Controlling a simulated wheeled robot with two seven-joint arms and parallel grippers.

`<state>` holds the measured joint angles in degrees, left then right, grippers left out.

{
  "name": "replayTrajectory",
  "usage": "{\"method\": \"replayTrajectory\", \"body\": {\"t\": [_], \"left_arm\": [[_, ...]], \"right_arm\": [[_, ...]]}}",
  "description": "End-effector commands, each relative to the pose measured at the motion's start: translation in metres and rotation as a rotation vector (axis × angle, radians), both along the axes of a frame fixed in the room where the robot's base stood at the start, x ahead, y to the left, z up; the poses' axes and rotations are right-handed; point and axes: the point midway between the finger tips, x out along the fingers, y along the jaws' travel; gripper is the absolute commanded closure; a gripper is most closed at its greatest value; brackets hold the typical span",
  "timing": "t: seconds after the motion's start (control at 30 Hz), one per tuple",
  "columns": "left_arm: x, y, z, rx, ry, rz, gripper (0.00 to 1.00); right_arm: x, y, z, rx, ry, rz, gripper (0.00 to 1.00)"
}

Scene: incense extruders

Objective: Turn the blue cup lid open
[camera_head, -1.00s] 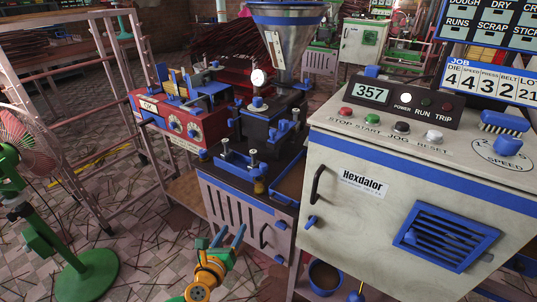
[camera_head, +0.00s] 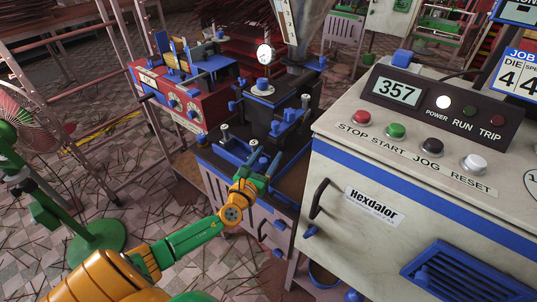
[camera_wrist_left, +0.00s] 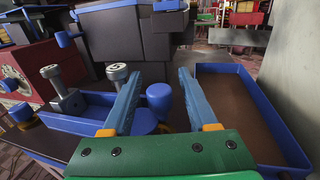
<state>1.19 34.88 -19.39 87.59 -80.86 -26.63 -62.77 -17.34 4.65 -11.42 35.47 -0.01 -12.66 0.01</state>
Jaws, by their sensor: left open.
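A round blue lid-like cap (camera_wrist_left: 159,97) shows in the left wrist view, low on the machine beside a blue tray. It appears between the two blue fingers, nearer the left one; I cannot tell whether either touches it. A brass-coloured edge (camera_wrist_left: 165,128) shows below it. My left gripper (camera_wrist_left: 158,78) is open with nothing clamped. In the head view, my left gripper (camera_head: 267,162) reaches the front of the extruder, and its fingers hide much of that spot. My right gripper is not in view.
Two silver-topped posts (camera_wrist_left: 50,75) (camera_wrist_left: 117,72) stand left of the cap. A brown-bottomed blue tray (camera_wrist_left: 250,110) lies to the right. The white control cabinet (camera_head: 400,200) stands close on the right. A red box (camera_head: 185,105) with dials stands at the back left.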

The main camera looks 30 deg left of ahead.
Motion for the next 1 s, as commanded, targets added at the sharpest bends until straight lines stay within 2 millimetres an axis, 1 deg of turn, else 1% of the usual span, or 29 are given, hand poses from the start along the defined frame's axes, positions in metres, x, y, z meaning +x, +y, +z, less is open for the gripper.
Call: {"method": "replayTrajectory", "body": {"t": [0.1,0.33,0.37,0.4,0.47,0.5,0.57,0.83,0.93,1.0], "left_arm": [[0.006,0.001,0.0,-0.001,0.0,0.0,0.41],[0.007,0.001,0.0,-0.001,0.001,0.0,0.41],[0.006,0.001,0.0,-0.001,0.001,0.0,0.46],[0.006,0.001,0.0,-0.001,0.001,0.0,0.57],[0.006,0.001,0.0,-0.001,0.001,0.0,0.73],[0.006,0.001,0.0,-0.001,0.001,0.0,0.84],[0.006,0.001,0.0,-0.001,0.001,0.0,1.0],[0.006,0.001,-0.002,-0.001,0.001,-0.01,1.0],[0.006,0.0,-0.004,0.001,0.0,-0.036,1.0],[0.006,0.0,-0.006,0.002,0.0,-0.066,1.0]], "right_arm": [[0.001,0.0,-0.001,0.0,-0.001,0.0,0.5],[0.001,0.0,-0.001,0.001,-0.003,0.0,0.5],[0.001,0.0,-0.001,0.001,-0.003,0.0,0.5],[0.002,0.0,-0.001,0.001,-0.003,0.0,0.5],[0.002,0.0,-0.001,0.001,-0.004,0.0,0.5],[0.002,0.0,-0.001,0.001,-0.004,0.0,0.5],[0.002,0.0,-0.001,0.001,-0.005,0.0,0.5],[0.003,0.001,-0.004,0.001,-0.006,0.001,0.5],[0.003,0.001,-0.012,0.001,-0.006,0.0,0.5],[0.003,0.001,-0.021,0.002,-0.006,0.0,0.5]]}}
